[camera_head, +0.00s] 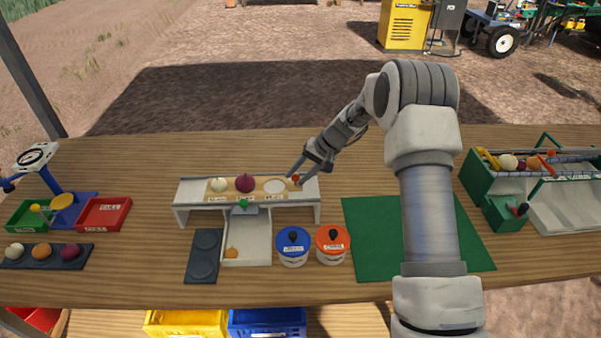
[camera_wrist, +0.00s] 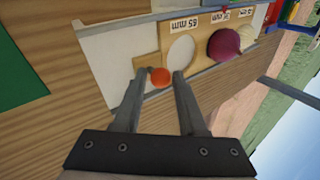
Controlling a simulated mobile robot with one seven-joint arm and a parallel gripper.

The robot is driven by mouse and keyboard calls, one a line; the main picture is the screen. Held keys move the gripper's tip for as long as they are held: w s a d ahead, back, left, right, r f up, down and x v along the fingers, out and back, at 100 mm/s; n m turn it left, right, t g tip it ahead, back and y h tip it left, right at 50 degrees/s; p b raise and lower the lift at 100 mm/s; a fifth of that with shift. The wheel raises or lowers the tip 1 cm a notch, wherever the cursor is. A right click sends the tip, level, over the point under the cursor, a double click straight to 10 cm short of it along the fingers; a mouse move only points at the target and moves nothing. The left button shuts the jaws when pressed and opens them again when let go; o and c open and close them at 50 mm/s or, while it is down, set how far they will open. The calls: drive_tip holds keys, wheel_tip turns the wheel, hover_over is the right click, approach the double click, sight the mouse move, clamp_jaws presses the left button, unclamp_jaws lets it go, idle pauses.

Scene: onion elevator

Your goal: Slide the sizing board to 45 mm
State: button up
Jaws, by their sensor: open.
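The sizing board (camera_head: 259,187) is a tan wooden strip lying in a white stand (camera_head: 186,192) in the head view. It also shows in the wrist view (camera_wrist: 205,27). A white onion (camera_head: 219,185) and a red onion (camera_head: 245,183) sit in its left and middle holes. The right hole (camera_head: 275,186) is empty; a label beside it reads 65 mm in the wrist view. An orange-red knob (camera_wrist: 160,78) is at the board's right end. My gripper (camera_wrist: 158,71) is open, with a finger on each side of the knob. Contact cannot be told.
A green knob (camera_head: 244,204) is on the stand's front, above a white chute (camera_head: 254,245) holding a small yellow onion. Blue (camera_head: 293,251) and orange (camera_head: 332,249) lidded pots stand in front. A green mat (camera_head: 372,245) lies clear to the right. A green-framed machine (camera_head: 483,185) is far right.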

clamp_jaws()
drive_tip(key=shift+d, duration=0.15)
drive_tip(key=d+b, duration=0.1)
drive_tip(key=d, duration=0.7)
drive_tip(key=shift+b, duration=0.3)
idle(0.4)
drive_tip(key=shift+r, duration=0.1)
drive_tip(key=shift+o, duration=2.2)
unclamp_jaws()
drive_tip(key=shift+r+p, duration=1.3)
drive_tip(key=shift+r, duration=1.65)
